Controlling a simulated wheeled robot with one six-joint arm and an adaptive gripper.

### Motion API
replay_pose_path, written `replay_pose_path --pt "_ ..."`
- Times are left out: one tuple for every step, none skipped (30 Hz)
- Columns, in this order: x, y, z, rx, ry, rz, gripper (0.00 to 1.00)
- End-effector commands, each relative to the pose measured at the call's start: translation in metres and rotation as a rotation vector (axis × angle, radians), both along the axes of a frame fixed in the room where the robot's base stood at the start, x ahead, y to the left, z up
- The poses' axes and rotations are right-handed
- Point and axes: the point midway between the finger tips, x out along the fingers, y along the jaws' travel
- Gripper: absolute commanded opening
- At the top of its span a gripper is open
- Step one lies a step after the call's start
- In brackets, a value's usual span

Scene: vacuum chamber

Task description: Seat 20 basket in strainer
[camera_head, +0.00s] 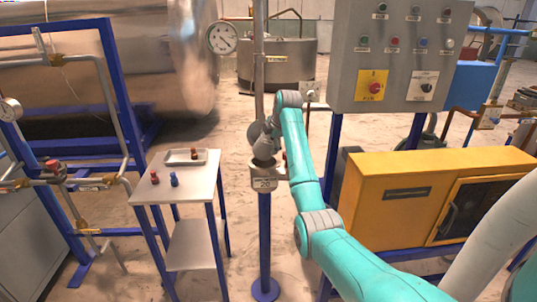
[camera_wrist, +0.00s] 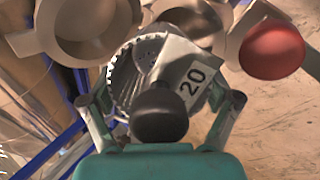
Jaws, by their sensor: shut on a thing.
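The basket (camera_wrist: 130,75), a ribbed metal cylinder with a white "20" tag and a dark round knob, lies tilted between the fingers of my gripper (camera_wrist: 160,110) in the wrist view. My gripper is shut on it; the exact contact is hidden. In the head view my gripper (camera_head: 268,138) is at the top of the strainer (camera_head: 264,176), a grey body with a "20" plate on a blue post. The basket is hard to make out there. A round open grey housing (camera_wrist: 88,25) lies just beyond the basket in the wrist view, apparently the strainer. I cannot tell whether they touch.
A small table (camera_head: 180,186) left of the post holds a tray (camera_head: 186,157), a red-topped item (camera_head: 154,178) and a blue one (camera_head: 175,179). A control panel (camera_head: 388,55) and yellow cabinet (camera_head: 430,200) stand right. A vertical pipe (camera_head: 259,60) rises behind the strainer. A red knob (camera_wrist: 271,50) is close by.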

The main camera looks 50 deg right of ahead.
Motion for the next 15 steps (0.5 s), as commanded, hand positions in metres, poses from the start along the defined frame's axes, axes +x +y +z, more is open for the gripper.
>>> replay_pose_path --pt "0.000 0.000 -0.003 -0.001 -0.002 0.000 0.31" --pt "0.000 0.000 -0.005 -0.002 -0.001 -0.001 0.31" --pt "0.000 0.000 -0.008 -0.002 -0.001 -0.001 0.31" --pt "0.000 0.000 -0.012 -0.001 -0.002 0.000 0.31" --pt "0.000 0.000 -0.016 0.000 -0.001 0.000 0.31" --pt "0.000 0.000 -0.021 0.000 0.000 -0.001 0.31" --pt "0.000 0.000 -0.026 0.000 0.000 -0.001 0.31" --pt "0.000 0.000 -0.031 0.000 0.000 -0.001 0.31" --pt "0.000 0.000 -0.037 0.000 0.000 -0.001 0.31" --pt "0.000 0.000 -0.041 0.000 0.000 -0.001 0.31" --pt "0.000 0.000 -0.043 0.000 -0.001 -0.001 0.31" --pt "0.000 0.000 -0.045 -0.002 -0.001 -0.001 0.31" --pt "0.000 0.000 -0.046 -0.002 -0.002 -0.001 0.31" --pt "0.000 0.000 -0.046 -0.002 -0.003 -0.001 0.31" --pt "0.000 0.000 -0.046 -0.002 -0.003 -0.001 0.31"
